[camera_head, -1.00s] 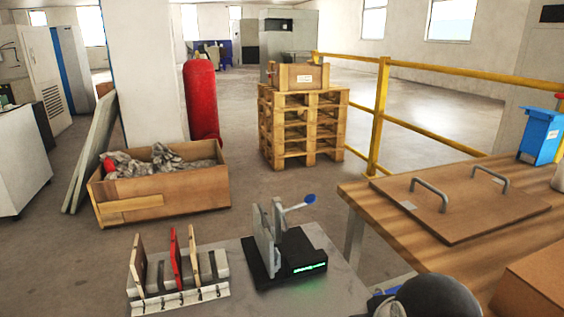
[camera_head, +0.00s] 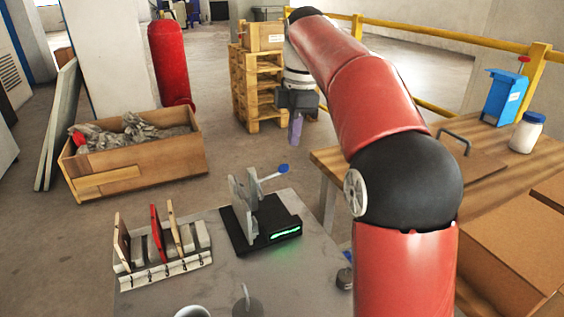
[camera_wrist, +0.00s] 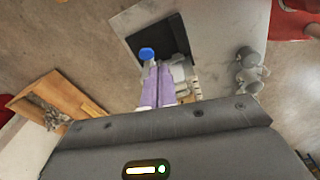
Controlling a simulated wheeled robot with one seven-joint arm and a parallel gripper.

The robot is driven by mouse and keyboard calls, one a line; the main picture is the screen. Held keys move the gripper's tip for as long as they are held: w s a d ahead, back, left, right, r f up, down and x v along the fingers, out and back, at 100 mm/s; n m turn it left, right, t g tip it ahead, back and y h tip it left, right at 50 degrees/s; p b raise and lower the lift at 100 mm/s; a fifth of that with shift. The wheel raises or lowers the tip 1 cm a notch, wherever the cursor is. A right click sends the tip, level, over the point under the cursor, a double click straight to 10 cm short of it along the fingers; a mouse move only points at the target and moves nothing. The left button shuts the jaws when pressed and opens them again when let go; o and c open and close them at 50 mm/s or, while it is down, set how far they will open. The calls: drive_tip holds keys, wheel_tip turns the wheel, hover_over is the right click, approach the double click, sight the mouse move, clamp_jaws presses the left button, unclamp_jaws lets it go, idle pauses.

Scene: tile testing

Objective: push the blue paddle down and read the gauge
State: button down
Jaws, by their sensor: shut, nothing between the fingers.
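The blue paddle (camera_head: 283,168) is a small round end on a thin light lever, sticking out to the right of the grey upright plates (camera_head: 242,195) of a tester. The gauge (camera_head: 286,234) is a glowing green display on the tester's black base (camera_head: 236,230); its reading is too small to make out. My gripper (camera_head: 295,140), with purple fingers, hangs above the paddle in the head view, apart from it. In the wrist view the paddle (camera_wrist: 147,54) shows just beyond the fingertips (camera_wrist: 157,66). The fingers are together and empty.
A numbered rack (camera_head: 165,268) with several upright tiles, one red, stands left of the tester on the grey table (camera_head: 225,292). A round weight-like object (camera_head: 247,303) is at the front. A wooden bench (camera_head: 325,160) with a jar (camera_head: 526,132) is at right.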

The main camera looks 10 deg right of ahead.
sight(284, 167)
drive_tip(key=w+n, duration=0.3)
drive_tip(key=shift+w+a+f+g, duration=0.15)
drive_tip(key=shift+w+a+g, duration=0.15)
drive_tip(key=shift+a+g, duration=0.1)
drive_tip(key=shift+d, duration=0.1)
drive_tip(key=shift+f, duration=0.1)
drive_tip(key=shift+s+f, duration=0.1)
drive_tip(key=shift+f, duration=0.5)
drive_tip(key=f+b, duration=0.1)
drive_tip(key=f, duration=0.1)
drive_tip(key=f+b, duration=0.2)
drive_tip(key=f, duration=0.1)
drive_tip(key=shift+a+f+b, duration=0.3)
drive_tip(key=shift+a, duration=0.05)
